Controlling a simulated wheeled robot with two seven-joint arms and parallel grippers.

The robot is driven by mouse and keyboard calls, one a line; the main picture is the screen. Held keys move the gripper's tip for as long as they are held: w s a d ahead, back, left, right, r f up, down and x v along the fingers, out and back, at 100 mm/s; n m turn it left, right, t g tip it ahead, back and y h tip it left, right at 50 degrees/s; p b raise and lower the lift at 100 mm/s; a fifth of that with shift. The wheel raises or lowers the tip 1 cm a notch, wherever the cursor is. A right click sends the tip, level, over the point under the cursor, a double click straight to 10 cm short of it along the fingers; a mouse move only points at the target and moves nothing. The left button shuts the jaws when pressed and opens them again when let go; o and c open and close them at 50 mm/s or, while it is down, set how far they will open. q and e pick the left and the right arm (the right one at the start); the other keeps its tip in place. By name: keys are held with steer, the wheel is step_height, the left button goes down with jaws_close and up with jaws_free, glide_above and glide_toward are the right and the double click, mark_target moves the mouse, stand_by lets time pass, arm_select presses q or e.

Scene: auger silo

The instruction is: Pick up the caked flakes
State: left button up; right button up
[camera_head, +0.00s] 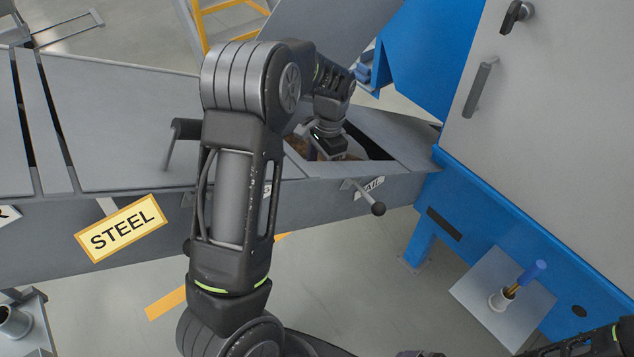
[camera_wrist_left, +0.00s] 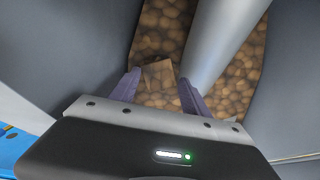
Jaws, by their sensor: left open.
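The caked flakes (camera_wrist_left: 158,75) show in the left wrist view as a brown, block-like lump on a bed of loose brown flakes (camera_wrist_left: 240,85). My left gripper (camera_wrist_left: 159,79) is open, its two purple-grey fingers on either side of the lump in the picture. I cannot tell whether they touch it. In the head view my left gripper (camera_head: 322,150) reaches down into the open hatch of the grey trough (camera_head: 330,185). My wrist hides most of the flakes there.
A grey metal shaft or tube (camera_wrist_left: 222,40) runs through the trough close to the right finger, with steep grey walls around. In the head view, a blue-and-grey cabinet (camera_head: 550,120) stands right of the hatch. A raised cover (camera_head: 325,30) stands behind it.

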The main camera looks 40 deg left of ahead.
arm_select(q)
steer(key=shift+s+a+f+p, duration=0.1)
steer(key=shift+s+f+p, duration=0.1)
steer(key=shift+f, duration=0.75)
steer(key=shift+s+a+f+p, duration=0.1)
steer(key=shift+f+p, duration=0.1)
steer(key=shift+f, duration=0.75)
steer(key=shift+c, duration=0.2)
steer(key=c, duration=1.1)
steer(key=shift+w+r, duration=0.1)
steer(key=shift+r, duration=0.05)
steer(key=shift+c, duration=0.2)
step_height(320, 180, up, 10)
steer(key=shift+d+f+b, duration=0.1)
steer(key=shift+b, duration=0.8)
